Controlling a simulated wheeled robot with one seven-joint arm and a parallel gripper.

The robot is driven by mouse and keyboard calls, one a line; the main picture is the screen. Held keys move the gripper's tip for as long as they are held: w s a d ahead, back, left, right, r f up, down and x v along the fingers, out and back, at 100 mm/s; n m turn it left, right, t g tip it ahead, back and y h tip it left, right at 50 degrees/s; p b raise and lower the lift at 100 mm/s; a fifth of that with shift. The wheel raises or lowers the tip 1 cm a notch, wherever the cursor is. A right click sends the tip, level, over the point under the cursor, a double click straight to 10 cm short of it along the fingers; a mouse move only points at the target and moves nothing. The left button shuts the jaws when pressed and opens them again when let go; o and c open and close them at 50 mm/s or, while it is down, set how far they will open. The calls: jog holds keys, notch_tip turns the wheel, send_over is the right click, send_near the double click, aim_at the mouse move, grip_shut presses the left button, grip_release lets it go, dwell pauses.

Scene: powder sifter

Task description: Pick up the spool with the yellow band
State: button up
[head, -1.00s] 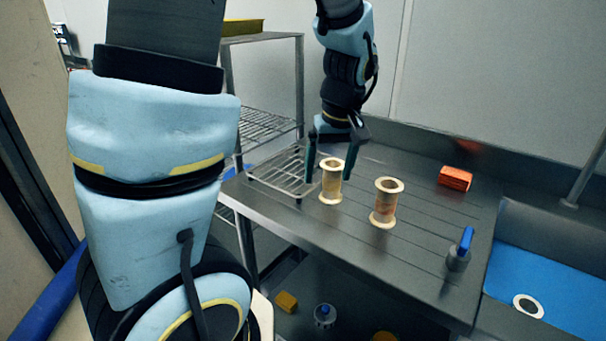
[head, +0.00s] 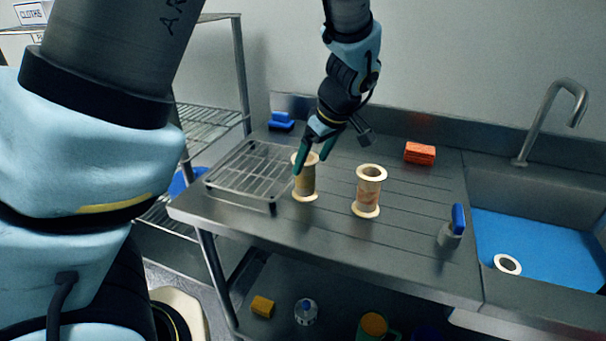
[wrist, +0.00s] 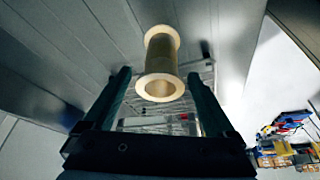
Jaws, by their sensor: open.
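Two upright spools with pale flanges stand on the metal drainboard (head: 400,225). The left spool (head: 306,184) has a yellowish tan middle; the right spool (head: 369,192) has a browner, reddish middle. My gripper (head: 311,164) is open at the left spool, its fingers near the spool's upper part. In the wrist view, a spool with a yellowish middle (wrist: 161,52) shows ahead between the two dark fingers (wrist: 158,76), with a gap on each side. I cannot tell from the views whether a finger touches it.
A wire rack (head: 250,172) stands close left of the left spool. An orange block (head: 420,153) lies at the back and a blue-handled item (head: 456,222) at the right front. The sink (head: 540,235) with a white ring (head: 507,264) is further right.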

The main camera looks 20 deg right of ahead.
aim_at(305, 172)
jog(key=shift+p+x, duration=1.2)
jog(key=shift+x, duration=1.65)
jog(key=shift+c, duration=0.2)
jog(key=shift+r, duration=0.1)
jog(key=c, duration=1.2)
jog(key=shift+c, duration=0.5)
jog(key=shift+r, duration=0.15)
